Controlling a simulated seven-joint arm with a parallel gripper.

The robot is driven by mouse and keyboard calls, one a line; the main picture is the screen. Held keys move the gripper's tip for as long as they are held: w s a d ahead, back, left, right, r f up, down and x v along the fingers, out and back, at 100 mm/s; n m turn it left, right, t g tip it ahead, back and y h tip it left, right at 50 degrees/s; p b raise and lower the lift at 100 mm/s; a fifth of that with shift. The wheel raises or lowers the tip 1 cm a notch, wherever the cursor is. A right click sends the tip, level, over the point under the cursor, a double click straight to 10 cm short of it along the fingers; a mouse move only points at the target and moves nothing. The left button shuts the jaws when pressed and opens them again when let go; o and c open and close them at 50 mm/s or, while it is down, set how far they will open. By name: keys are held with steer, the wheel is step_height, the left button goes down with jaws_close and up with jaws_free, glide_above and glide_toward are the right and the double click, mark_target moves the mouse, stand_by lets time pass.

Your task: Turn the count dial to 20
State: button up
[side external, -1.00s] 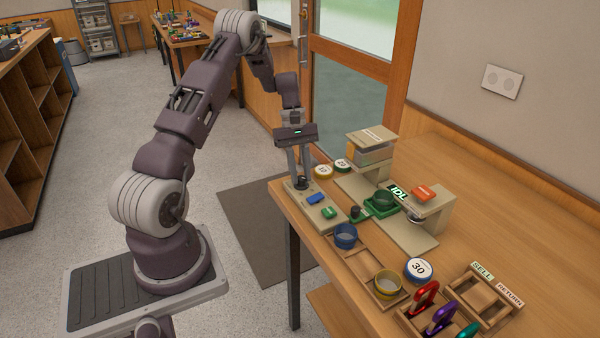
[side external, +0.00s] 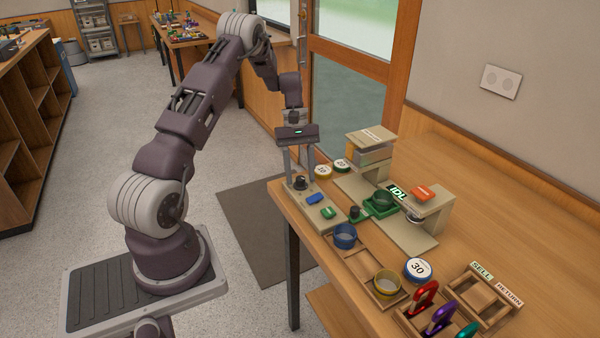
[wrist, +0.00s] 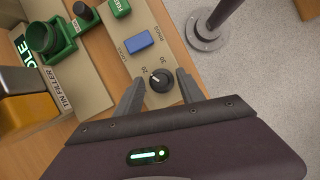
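The count dial (wrist: 162,80) is a round black knob on a beige panel (side external: 323,211) at the table's near left corner. It also shows in the side view (side external: 300,183). My gripper (wrist: 160,76) is open, with one finger on each side of the dial and visible gaps between fingers and knob. In the side view the fingertips (side external: 300,174) are at or just above the knob.
A blue button (side external: 315,198) and a green button (side external: 328,212) sit beside the dial on the panel. A green holder with a cup (side external: 381,204), a blue tin (side external: 345,236) and round tokens (side external: 323,171) stand nearby. Open floor lies left of the table.

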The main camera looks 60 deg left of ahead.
steer(key=s+v, duration=0.1)
steer(key=v, duration=0.6)
step_height(320, 180, up, 8)
steer(key=m+y, duration=0.1)
steer(key=m, duration=0.1)
glide_above(309, 189)
steer(key=s+d+r+m+t+y, duration=0.2)
steer(key=s+d+r+m, duration=0.2)
steer(key=d+r, duration=0.55)
steer(key=s+d+m+t+y, duration=0.1)
steer(key=s+d+m+t, duration=0.3)
steer(key=s+d+m, duration=0.5)
steer(key=s+d, duration=0.5)
steer(key=s, duration=0.4)
steer(key=shift+s+t, duration=0.2)
steer(key=shift+t, duration=0.2)
